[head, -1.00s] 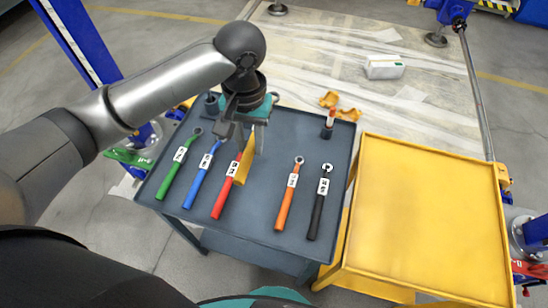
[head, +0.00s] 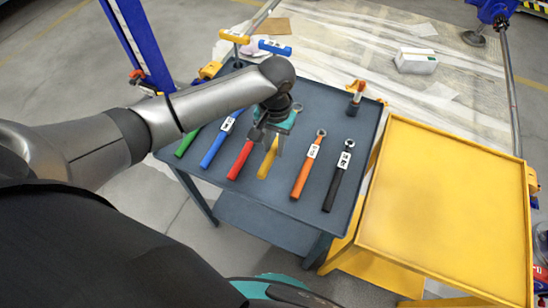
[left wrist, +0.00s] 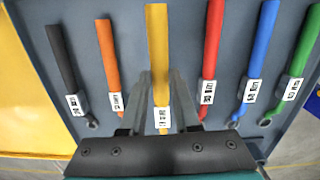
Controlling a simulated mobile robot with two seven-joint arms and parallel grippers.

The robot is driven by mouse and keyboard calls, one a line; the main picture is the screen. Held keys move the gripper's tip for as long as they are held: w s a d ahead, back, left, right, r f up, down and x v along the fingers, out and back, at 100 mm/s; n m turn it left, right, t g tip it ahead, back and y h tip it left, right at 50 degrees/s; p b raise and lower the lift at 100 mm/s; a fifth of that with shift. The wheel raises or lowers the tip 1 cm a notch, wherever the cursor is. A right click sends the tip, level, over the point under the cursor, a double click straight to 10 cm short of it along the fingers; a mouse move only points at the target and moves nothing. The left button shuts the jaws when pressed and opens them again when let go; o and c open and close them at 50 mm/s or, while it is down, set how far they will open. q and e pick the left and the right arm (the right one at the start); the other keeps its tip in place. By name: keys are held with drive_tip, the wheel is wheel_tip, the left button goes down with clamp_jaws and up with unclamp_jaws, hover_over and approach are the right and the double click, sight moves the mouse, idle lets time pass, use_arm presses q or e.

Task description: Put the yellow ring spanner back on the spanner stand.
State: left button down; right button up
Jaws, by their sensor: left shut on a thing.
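The yellow ring spanner (head: 267,162) is in my left gripper (head: 268,140), held by its labelled end with the handle toward the trolley's near edge. In the left wrist view, the spanner (left wrist: 157,45) stands between the fingers of the left gripper (left wrist: 161,108). It looks larger than its neighbours, so it appears held above the grey top. It is between the red spanner (head: 240,160) and the orange spanner (head: 304,172). Its ring is hidden by the gripper. I cannot make out a separate spanner stand. My right gripper is not in view.
Green (head: 187,143), blue (head: 213,150) and black (head: 334,187) spanners lie on the grey trolley (head: 353,140). The yellow cart (head: 440,210) has a clear top.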

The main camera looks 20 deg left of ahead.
use_arm(q)
drive_tip(key=shift+f, duration=0.55)
wheel_tip(320, 180, down, 4)
drive_tip(key=shift+r+b, duration=0.25)
drive_tip(key=shift+b, duration=0.55)
drive_tip(key=shift+f, duration=0.3)
drive_tip(key=c, duration=0.6)
unclamp_jaws()
drive_tip(key=shift+c, duration=0.2)
drive_tip(key=r+p, duration=0.1)
drive_tip(key=r, duration=0.3)
drive_tip(key=r+p, duration=0.1)
drive_tip(key=r, duration=0.3)
drive_tip(key=r+p, duration=0.2)
drive_tip(key=r, duration=0.2)
drive_tip(key=shift+w+r, duration=0.15)
drive_tip(key=shift+w, duration=0.15)
